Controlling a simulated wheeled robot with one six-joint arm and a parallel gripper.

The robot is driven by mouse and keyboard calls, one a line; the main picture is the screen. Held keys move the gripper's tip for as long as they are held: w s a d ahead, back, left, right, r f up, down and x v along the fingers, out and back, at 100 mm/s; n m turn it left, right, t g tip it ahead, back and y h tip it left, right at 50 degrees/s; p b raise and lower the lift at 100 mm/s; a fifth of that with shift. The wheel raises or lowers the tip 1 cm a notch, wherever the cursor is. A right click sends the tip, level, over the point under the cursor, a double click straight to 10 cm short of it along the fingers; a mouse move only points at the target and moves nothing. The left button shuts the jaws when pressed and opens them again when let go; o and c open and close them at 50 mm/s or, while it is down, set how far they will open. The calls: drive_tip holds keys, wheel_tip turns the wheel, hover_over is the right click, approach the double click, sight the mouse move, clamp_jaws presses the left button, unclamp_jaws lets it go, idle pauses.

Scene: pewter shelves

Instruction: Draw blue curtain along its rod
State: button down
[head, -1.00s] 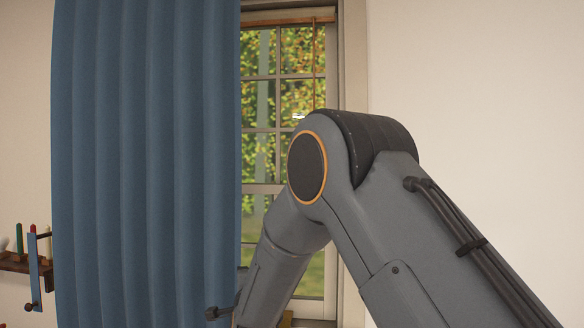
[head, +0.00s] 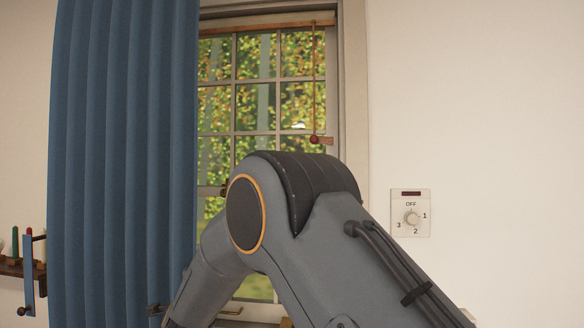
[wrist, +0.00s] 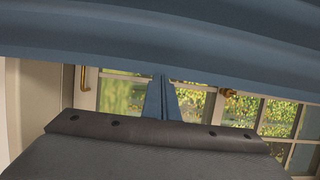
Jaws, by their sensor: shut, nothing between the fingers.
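The blue curtain (head: 120,160) hangs in vertical folds on the left in the head view, its right edge over the left part of the window. Its top and its rod are out of view. In the wrist view the curtain (wrist: 210,45) crosses the top as a broad blue band. My gripper (wrist: 162,84) shows there as two narrow fingers pressed together, with nothing between them. Its tips overlap the curtain's lower edge in the picture; I cannot tell whether they touch it. In the head view the gripper is hidden.
A paned window (head: 255,100) stands right of the curtain, with a pull cord ending in a red bead (head: 314,139). A dial switch (head: 411,213) is on the right wall. A small wooden rack (head: 12,267) is at the far left.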

sight(150, 271)
drive_tip(key=a, duration=0.5)
drive_tip(key=a+b, duration=0.1)
drive_tip(key=a, duration=0.4)
drive_tip(key=a+b, duration=0.1)
drive_tip(key=a, duration=0.5)
drive_tip(key=shift+w, duration=0.25)
